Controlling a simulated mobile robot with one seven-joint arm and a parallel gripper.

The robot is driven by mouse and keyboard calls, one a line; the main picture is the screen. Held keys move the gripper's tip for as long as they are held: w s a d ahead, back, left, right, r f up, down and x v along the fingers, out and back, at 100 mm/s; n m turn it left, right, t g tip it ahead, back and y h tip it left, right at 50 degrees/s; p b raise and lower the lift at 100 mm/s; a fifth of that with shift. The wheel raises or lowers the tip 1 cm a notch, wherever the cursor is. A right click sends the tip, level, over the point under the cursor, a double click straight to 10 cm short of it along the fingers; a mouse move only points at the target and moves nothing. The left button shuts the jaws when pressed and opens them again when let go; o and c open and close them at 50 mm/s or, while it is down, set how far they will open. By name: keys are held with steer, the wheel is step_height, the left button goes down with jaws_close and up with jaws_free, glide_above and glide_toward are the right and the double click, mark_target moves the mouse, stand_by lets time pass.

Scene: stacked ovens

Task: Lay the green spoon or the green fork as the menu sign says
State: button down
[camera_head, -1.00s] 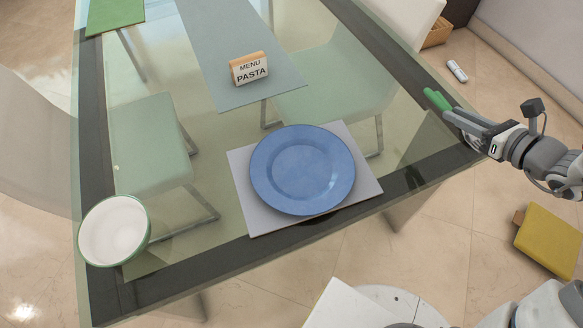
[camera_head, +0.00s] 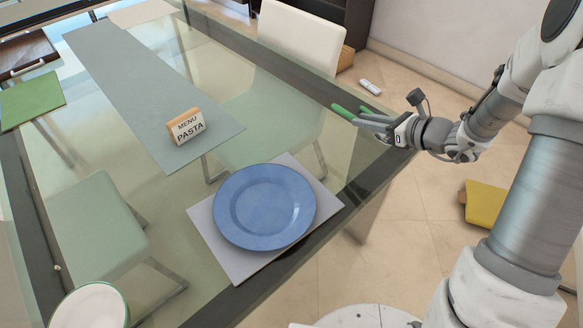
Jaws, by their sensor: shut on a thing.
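The menu sign (camera_head: 187,126) stands on the grey runner and reads "MENU PASTA". A blue plate (camera_head: 265,205) lies on a pale placemat (camera_head: 240,264) near the table's right edge. My gripper (camera_head: 360,116) is above the table's right edge, beyond the plate to the upper right, apart from plate and mat. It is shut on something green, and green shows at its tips. Its small size and the fingers hide whether this is the spoon or the fork. No other spoon or fork is visible.
The glass table (camera_head: 165,235) has bare room between runner and placemat. A white bowl (camera_head: 90,305) is cut off at the lower left. A green mat (camera_head: 30,100) lies far left. A white chair (camera_head: 300,38) stands beyond the table. A yellow cushion-like thing (camera_head: 485,205) is on the floor.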

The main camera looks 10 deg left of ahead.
steer(key=b, duration=0.3)
glide_above(316, 156)
step_height(316, 156, down, 7)
steer(key=shift+d+r, duration=0.1)
steer(key=shift+r, duration=0.1)
steer(key=shift+f+b, duration=0.7)
steer(key=shift+f, duration=1.25)
steer(key=shift+f, duration=0.1)
steer(key=shift+f, duration=0.15)
steer(key=c, duration=0.8)
jaws_free()
